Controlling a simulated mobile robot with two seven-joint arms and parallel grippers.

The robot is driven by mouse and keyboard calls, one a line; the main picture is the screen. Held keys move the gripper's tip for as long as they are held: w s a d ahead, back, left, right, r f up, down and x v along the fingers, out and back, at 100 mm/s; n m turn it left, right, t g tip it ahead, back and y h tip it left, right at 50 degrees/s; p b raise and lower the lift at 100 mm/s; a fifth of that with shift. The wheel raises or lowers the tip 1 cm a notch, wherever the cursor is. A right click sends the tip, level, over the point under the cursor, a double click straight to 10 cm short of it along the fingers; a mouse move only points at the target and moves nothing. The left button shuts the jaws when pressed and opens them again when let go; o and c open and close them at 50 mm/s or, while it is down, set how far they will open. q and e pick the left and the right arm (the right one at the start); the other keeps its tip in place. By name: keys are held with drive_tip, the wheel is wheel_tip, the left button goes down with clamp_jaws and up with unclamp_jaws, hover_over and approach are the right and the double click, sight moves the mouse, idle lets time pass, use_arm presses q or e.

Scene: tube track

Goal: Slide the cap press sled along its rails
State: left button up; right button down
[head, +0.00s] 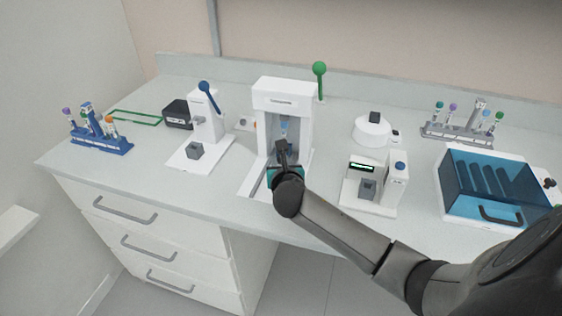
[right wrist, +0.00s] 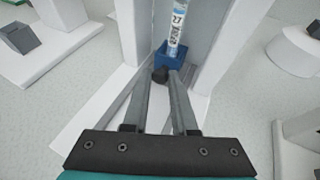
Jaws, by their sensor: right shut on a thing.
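The cap press is a white upright machine (head: 285,100) in the middle of the bench. Its blue sled (right wrist: 172,55) sits between the press's side walls and holds a labelled tube (right wrist: 178,25) upright. A dark round knob (right wrist: 160,75) is on the sled's near side. My right gripper (right wrist: 163,78) is shut on this knob, with its fingers reaching in over the white base. In the head view the right gripper (head: 282,152) is at the press opening, and my arm hides part of the base. My left gripper is not in view.
A white device with a blue-knobbed lever (head: 205,115) stands left of the press. A small white device with a display (head: 375,180) stands close on the right. A blue-lidded box (head: 490,185) and tube racks (head: 100,135) are farther out.

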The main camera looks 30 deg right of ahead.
sight(265, 209)
idle(0.8)
drive_tip(key=shift+s+a+p, duration=0.4)
drive_tip(key=shift+a+p, duration=0.05)
drive_tip(key=shift+p, duration=0.1)
drive_tip(key=s+a+p, duration=0.5)
drive_tip(key=s+a, duration=0.1)
drive_tip(key=a, duration=0.1)
drive_tip(key=shift+s+a+p, duration=0.15)
drive_tip(key=shift+p, duration=0.25)
drive_tip(key=shift+s+a, duration=0.4)
drive_tip(key=shift+a, duration=0.1)
drive_tip(key=shift+a+f+p, duration=0.15)
drive_tip(key=shift+p, duration=0.15)
drive_tip(key=c, duration=1.2)
unclamp_jaws()
drive_tip(key=shift+s, duration=0.1)
drive_tip(key=shift+o, duration=1)
drive_tip(key=shift+s, duration=0.1)
